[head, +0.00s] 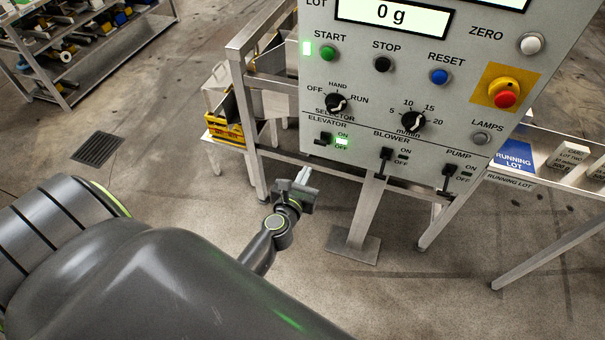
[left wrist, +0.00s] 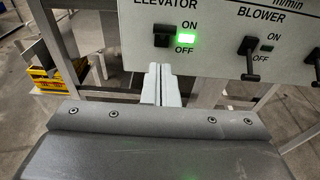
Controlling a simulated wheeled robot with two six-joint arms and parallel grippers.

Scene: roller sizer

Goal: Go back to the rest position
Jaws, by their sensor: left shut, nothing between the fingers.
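My left gripper (head: 306,174) is in front of the lower left part of the grey control panel (head: 365,75), below the ELEVATOR switch (head: 323,139). Its two pale fingers are together and hold nothing. In the left wrist view the closed fingers (left wrist: 161,72) point up toward the panel, just under the ELEVATOR switch (left wrist: 163,36). I cannot tell whether the tips touch the panel's lower edge. The green lamp (head: 342,143) beside that switch is lit. My right gripper is not in view.
The BLOWER (head: 386,156) and PUMP (head: 449,174) levers hang down. A metal frame (head: 255,150) stands behind the panel, with yellow bins (head: 226,130) at its left. A RUNNING LOT rail (head: 514,157) is at right. Open floor (head: 160,165) lies at left.

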